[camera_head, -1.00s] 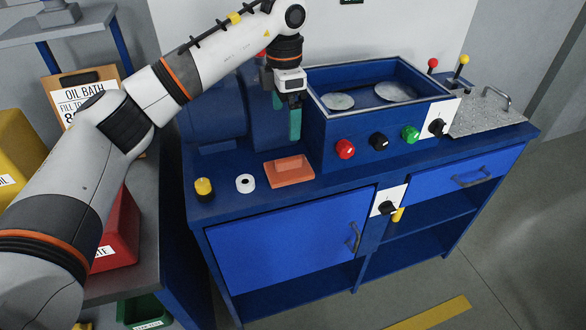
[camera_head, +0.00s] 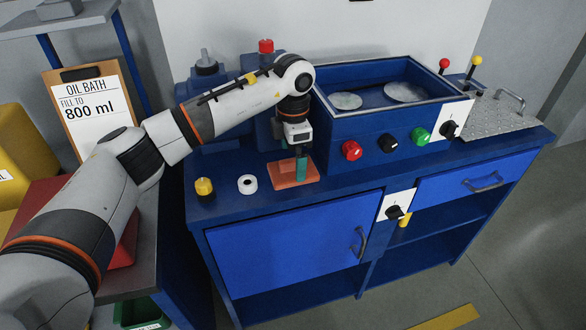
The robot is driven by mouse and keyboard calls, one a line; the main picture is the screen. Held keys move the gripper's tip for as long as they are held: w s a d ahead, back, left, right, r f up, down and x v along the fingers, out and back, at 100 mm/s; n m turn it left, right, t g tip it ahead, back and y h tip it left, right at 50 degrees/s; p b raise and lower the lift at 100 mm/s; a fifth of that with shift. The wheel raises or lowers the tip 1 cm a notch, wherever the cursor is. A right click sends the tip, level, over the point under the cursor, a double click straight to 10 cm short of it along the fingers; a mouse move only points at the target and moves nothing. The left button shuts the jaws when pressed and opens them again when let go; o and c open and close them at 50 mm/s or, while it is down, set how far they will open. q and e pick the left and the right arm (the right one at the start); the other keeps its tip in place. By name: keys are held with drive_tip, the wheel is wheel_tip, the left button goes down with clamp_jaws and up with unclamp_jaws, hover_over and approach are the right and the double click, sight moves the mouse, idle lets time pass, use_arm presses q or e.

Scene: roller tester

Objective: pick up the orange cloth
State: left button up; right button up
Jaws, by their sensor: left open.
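The orange cloth (camera_head: 282,176) lies as a flat, folded-looking rectangle on the blue bench top, left of the control panel. My left gripper (camera_head: 301,176) points down over the right half of the cloth, with its teal finger low against it in the picture. The gripper is open and holds nothing that I can see. It hides part of the cloth, and I cannot tell whether the fingertips touch it. My right gripper is out of view.
A white ring (camera_head: 247,184) and a yellow-topped item (camera_head: 204,187) stand left of the cloth. The blue tester box (camera_head: 330,140) with red, black and green knobs rises close on the right.

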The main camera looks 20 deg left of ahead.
sight(293, 159)
use_arm(q)
wheel_tip(293, 159, down, 2)
drive_tip(key=shift+f, duration=0.2)
drive_tip(key=c, duration=1.1)
wheel_tip(293, 159, up, 10)
drive_tip(key=shift+r+b, duration=0.1)
drive_tip(key=shift+b, duration=0.2)
drive_tip(key=shift+o, duration=1)
drive_tip(key=shift+c, duration=0.4)
